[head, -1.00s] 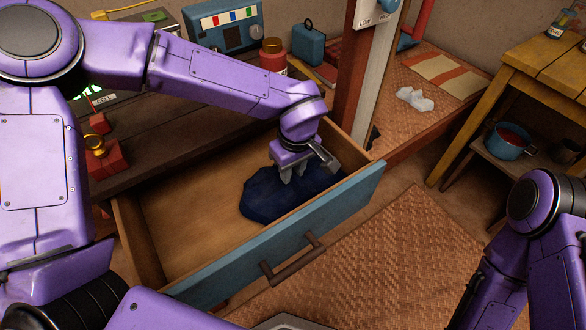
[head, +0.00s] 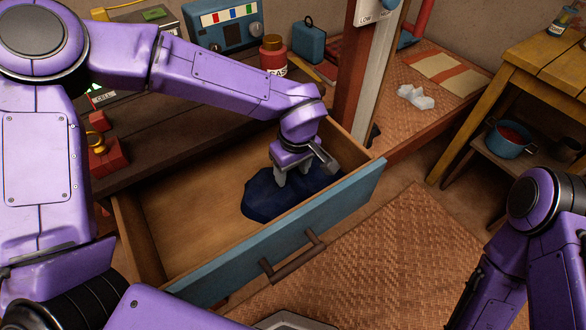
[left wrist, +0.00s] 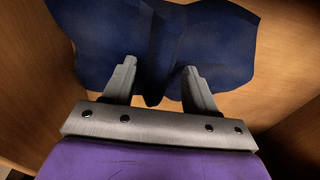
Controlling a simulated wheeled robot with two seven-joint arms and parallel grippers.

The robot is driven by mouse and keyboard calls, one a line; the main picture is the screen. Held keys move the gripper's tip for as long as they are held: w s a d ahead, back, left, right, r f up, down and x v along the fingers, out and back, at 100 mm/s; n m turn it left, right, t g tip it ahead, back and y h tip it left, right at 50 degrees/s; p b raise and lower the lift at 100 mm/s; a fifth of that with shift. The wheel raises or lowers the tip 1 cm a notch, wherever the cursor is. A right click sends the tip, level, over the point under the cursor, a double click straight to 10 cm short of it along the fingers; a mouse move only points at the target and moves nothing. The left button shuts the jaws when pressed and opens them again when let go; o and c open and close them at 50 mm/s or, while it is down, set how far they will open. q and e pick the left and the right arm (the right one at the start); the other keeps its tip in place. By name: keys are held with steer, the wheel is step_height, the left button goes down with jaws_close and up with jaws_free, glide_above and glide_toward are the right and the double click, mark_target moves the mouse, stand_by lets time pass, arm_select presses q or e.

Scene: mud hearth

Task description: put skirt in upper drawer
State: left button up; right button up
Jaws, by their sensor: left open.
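A dark blue skirt (head: 262,200) lies crumpled on the wooden floor of the pulled-out upper drawer (head: 180,225), toward its right end. The drawer has a blue front with a brown handle. My left gripper (head: 293,178) points down inside the drawer, right over the skirt. In the left wrist view the two fingers (left wrist: 158,85) stand apart, with the skirt (left wrist: 205,45) spread beyond and between them; I cannot tell whether the tips touch the cloth. My right arm shows at the lower right of the head view, but its fingers are not visible.
A post (head: 360,75) stands close to the right of my left gripper. A woven mat (head: 400,255) covers the floor; a yellow wooden table (head: 530,75) stands at right.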

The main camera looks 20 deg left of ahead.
arm_select(q)
step_height(320, 180, up, 10)
steer(key=d+p, duration=0.1)
steer(key=shift+s+r+p, duration=0.2)
steer(key=shift+s+p, duration=0.05)
steer(key=shift+p, duration=0.1)
